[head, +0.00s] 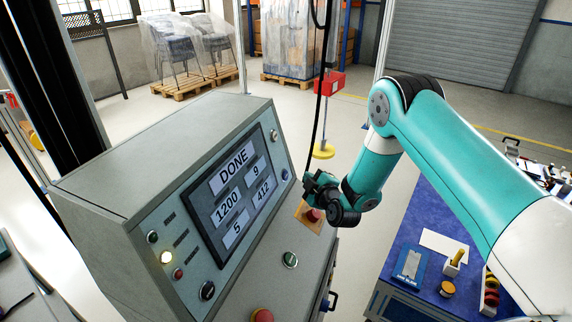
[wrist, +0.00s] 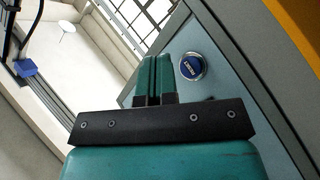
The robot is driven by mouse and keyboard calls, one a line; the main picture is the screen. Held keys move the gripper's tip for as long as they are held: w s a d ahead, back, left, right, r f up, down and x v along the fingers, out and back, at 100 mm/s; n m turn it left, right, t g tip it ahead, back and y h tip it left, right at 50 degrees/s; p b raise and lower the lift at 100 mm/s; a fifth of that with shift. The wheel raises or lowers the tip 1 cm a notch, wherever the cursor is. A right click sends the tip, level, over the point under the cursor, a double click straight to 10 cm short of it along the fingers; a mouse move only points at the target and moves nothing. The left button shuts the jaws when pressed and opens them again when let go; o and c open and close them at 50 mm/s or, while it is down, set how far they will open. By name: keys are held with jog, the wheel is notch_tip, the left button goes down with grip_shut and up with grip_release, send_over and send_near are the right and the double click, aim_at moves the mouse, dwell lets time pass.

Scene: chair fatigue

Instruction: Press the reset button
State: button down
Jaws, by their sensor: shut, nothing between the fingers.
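In the wrist view the blue button (wrist: 191,66) has a silver ring and small white lettering, too small to read surely. My gripper (head: 309,183) is just right of the button in the head view, apart from it in the picture. In the wrist view my gripper's teal fingers (wrist: 155,62) are shut together and empty, with their tips beside the button on its left. I cannot tell the exact gap in depth.
The console screen (head: 235,190) reads DONE, with 1200, 9, 5 and 412. A green button (head: 289,259) and a red button (head: 262,315) are on the lower ledge. Another red button (head: 313,215) shows below my gripper. A blue-topped bench (head: 400,270) stands right.

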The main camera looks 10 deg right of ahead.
aim_at(286, 175)
jog(key=shift+w+a+f+p, duration=0.1)
jog(key=shift+w+a+p, duration=0.3)
jog(key=shift+p, duration=0.7)
jog(key=shift+w+a+f+p, duration=0.15)
jog(key=shift+a+p, duration=0.45)
jog(key=shift+p, duration=0.5)
jog(key=shift+w+a+p, duration=0.3)
jog(key=shift+a+p, duration=0.2)
jog(key=shift+p, duration=0.6)
jog(key=shift+w+a+f+b, duration=0.1)
jog(key=shift+a+f+b, duration=0.1)
jog(key=shift+b, duration=0.15)
jog(key=shift+w+a+b, duration=0.1)
jog(key=shift+w+b, duration=0.05)
jog(key=shift+b, duration=0.15)
jog(key=shift+w+a+f+b, duration=0.1)
jog(key=shift+w+a+b, duration=0.15)
jog(key=shift+b, duration=0.2)
jog(key=shift+s, duration=0.1)
jog(key=shift+s+d+r+p, duration=0.25)
jog(key=shift+s+d+p, duration=0.2)
jog(key=shift+d, duration=0.1)
dwell(0.5)
